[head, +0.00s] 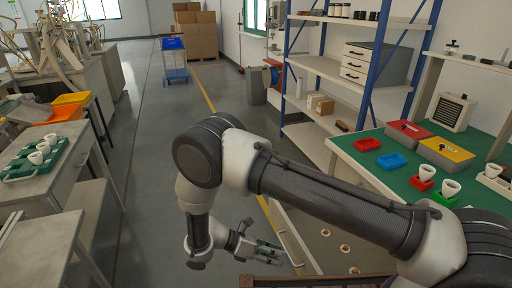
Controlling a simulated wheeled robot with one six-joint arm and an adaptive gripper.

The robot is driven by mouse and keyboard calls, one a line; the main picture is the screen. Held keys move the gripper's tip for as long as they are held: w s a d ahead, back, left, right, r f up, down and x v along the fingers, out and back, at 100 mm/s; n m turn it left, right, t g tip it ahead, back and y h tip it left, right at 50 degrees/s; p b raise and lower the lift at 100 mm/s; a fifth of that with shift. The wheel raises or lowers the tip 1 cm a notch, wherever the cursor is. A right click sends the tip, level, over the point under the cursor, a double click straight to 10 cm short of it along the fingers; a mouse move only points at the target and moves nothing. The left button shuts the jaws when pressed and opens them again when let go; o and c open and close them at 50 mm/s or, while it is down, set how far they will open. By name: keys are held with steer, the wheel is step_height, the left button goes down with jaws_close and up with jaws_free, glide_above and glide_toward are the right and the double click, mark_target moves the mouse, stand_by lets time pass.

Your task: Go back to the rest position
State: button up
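My gripper (272,251) is low in the middle of the head view, at the end of my bent arm. Its fingers point right and look apart, with nothing seen between them. It is small in the view. It hangs left of the green-topped bench, near a pale surface holding several small round items (345,248).
The green bench (375,175) at the right bears white bulb-like pieces (427,172) in red and green holders, blue and red trays, and red and yellow boxes. A blue-framed shelf (325,68) stands behind. A table with white cups (36,157) is left. The central floor (150,140) is clear.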

steer(key=d+r+m+g+y, duration=0.1)
steer(key=d+r+m+y, duration=0.3)
steer(key=r, duration=0.5)
steer(key=w+d+r+m+g+y, duration=0.1)
steer(key=d+r+m+y, duration=0.15)
steer(key=r+m, duration=0.55)
steer(key=d+r+m+g+y, duration=0.1)
steer(key=d+r+m+y, duration=0.3)
steer(key=r, duration=0.7)
steer(key=s+d+r+m+t+y, duration=0.1)
steer(key=s+d+r+m+t, duration=0.3)
steer(key=d+r, duration=0.5)
steer(key=s+d+r+m+t+y, duration=0.1)
steer(key=s+d+r+m+t, duration=0.2)
steer(key=s+d+r, duration=0.4)
steer(key=d+r+m, duration=0.1)
steer(key=d+r, duration=0.2)
steer(key=d, duration=0.1)
steer(key=shift+s+m+t, duration=0.3)
steer(key=shift+t, duration=0.1)
